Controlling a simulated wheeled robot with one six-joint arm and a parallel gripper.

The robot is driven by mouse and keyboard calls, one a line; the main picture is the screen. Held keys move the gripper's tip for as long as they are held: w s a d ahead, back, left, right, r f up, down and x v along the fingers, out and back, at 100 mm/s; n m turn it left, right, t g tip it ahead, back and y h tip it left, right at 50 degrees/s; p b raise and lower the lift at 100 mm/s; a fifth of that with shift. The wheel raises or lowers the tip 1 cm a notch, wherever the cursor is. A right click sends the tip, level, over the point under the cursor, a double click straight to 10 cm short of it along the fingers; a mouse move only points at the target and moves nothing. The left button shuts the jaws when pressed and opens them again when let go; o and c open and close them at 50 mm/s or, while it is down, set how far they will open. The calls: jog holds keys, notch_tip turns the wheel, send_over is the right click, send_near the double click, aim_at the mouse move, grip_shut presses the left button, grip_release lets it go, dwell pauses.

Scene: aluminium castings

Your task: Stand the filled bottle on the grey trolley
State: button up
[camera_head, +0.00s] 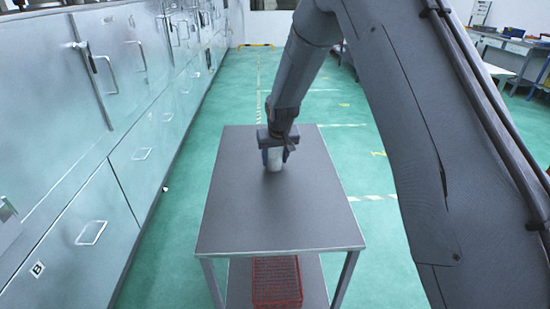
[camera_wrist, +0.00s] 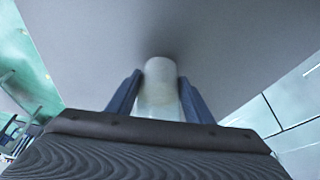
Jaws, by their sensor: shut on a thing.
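The bottle (camera_head: 274,158) is whitish and upright at the far half of the grey trolley (camera_head: 280,217). It also shows in the wrist view as a pale, translucent cylinder (camera_wrist: 159,92) between two blue fingers. My gripper (camera_head: 275,155) is shut on the bottle, reaching down from above and behind it. The bottle's base is at or very close to the trolley top; I cannot tell for sure whether it touches. Part of the bottle is hidden by the fingers.
The trolley top is otherwise bare, with free room around the bottle. A red crate (camera_head: 277,281) sits on the trolley's lower shelf. Metal cabinets (camera_head: 100,130) line the left side. A workbench (camera_head: 510,45) stands at the far right on the green floor.

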jog(key=shift+f, duration=0.15)
jog(key=o, duration=1.2)
jog(key=shift+s+r, duration=0.1)
jog(key=shift+r, duration=0.4)
jog(key=a+b+v, duration=0.1)
jog(key=b+v, duration=0.2)
jog(key=v, duration=0.8)
jog(key=s+d+f+g, duration=0.1)
jog(key=s+d, duration=0.4)
jog(key=s, duration=0.5)
jog(key=s+d+f+m+g, duration=0.1)
jog(key=s+d, duration=0.4)
jog(key=s, duration=0.6)
jog(key=s+d+f+g, duration=0.1)
jog(key=s+d+f, duration=0.2)
jog(key=s, duration=0.7)
jog(key=d, duration=0.2)
jog(key=shift+s+d+f+m+h, duration=0.25)
jog(key=shift+d+f+m+h, duration=0.05)
jog(key=shift+f+m, duration=0.1)
